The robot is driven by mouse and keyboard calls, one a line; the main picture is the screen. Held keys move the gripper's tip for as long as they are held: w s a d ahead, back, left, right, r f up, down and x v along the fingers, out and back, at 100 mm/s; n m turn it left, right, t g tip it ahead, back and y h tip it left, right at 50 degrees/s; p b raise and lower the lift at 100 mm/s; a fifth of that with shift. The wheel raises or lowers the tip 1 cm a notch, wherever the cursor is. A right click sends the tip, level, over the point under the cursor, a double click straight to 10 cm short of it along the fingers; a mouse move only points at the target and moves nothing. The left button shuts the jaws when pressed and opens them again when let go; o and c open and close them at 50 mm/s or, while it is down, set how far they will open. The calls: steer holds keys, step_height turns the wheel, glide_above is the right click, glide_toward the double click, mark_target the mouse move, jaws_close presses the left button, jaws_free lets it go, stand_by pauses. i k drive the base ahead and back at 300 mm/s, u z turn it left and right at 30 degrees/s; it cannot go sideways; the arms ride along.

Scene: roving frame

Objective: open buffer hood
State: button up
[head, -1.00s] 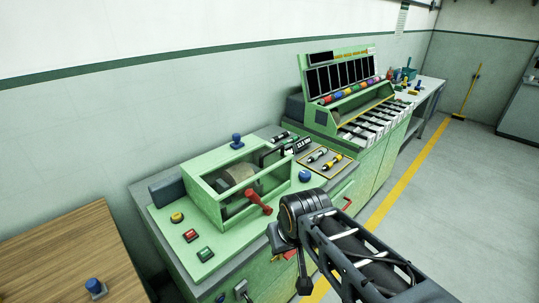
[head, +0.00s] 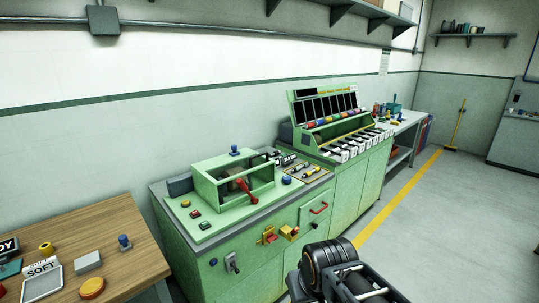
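The buffer hood (head: 207,190) is a green box frame with see-through sides on the green machine cabinet in the middle of the head view. It looks closed down over a brownish buffing wheel (head: 238,185). A red handle (head: 246,190) sticks out at its front right. My arm comes in at the bottom right, in front of the cabinet and apart from the hood. Only its dark upper links show; my gripper's fingertips are not visible.
A yellow button (head: 186,203), a red button and a green button sit left of the hood. Red drawer handle (head: 320,208) and yellow latch (head: 268,235) stick out of the cabinet front. A wooden table (head: 110,232) stands left. The floor on the right is clear.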

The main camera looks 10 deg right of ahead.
mark_target(239, 173)
steer(key=z, duration=0.65)
steer(key=i, duration=1.45)
steer(key=u, duration=0.4)
